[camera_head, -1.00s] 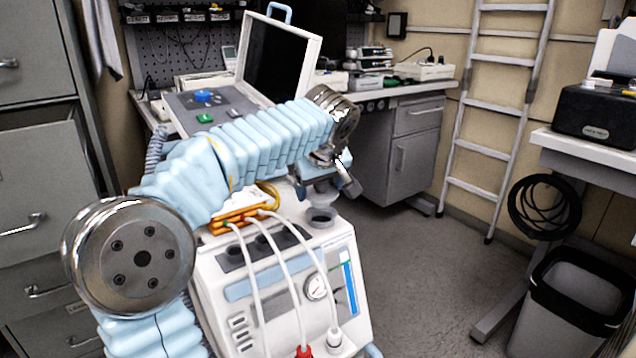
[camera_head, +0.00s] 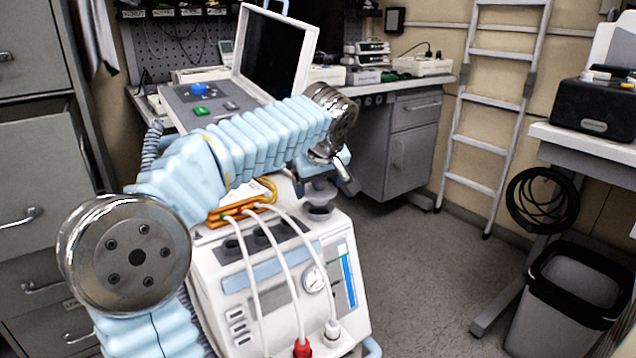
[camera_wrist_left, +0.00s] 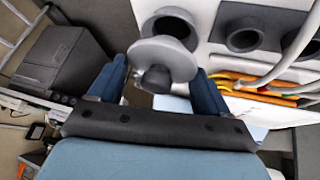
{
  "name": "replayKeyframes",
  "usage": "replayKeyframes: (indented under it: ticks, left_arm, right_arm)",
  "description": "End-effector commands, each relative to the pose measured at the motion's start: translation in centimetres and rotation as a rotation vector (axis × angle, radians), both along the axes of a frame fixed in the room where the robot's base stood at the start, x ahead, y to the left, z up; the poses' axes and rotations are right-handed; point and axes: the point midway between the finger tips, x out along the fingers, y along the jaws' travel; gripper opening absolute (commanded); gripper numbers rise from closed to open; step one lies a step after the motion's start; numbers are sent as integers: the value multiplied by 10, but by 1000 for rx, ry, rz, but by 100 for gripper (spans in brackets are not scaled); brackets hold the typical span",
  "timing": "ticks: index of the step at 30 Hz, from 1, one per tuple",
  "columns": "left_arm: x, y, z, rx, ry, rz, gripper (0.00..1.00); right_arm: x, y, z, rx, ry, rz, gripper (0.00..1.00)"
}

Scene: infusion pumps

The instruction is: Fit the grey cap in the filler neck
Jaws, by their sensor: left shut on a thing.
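The grey cap (camera_wrist_left: 161,62) is a round disc with a knob, held between the two blue fingers of my left gripper (camera_wrist_left: 157,84) in the left wrist view. My left gripper (camera_head: 326,175) also shows in the head view, partly hidden by its own wrist, with the cap (camera_head: 318,192) under it. The filler neck (camera_head: 320,211) is a grey ring on top of the white machine, just below the cap. In the left wrist view the neck (camera_wrist_left: 171,24) shows beyond the cap, which overlaps its near rim. I cannot tell whether they touch. My right gripper is not in view.
A screen unit (camera_head: 272,55) stands behind. A bin (camera_head: 565,300) is at the right, with open floor between.

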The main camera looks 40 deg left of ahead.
Motion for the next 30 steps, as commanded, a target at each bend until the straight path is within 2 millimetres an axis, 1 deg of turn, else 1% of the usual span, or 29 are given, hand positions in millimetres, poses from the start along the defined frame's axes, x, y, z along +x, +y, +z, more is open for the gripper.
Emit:
replayKeyframes:
  ticks: [30]
  left_arm:
    - [0,0,-24,0,-1,-1,33]
  right_arm:
    - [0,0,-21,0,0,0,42]
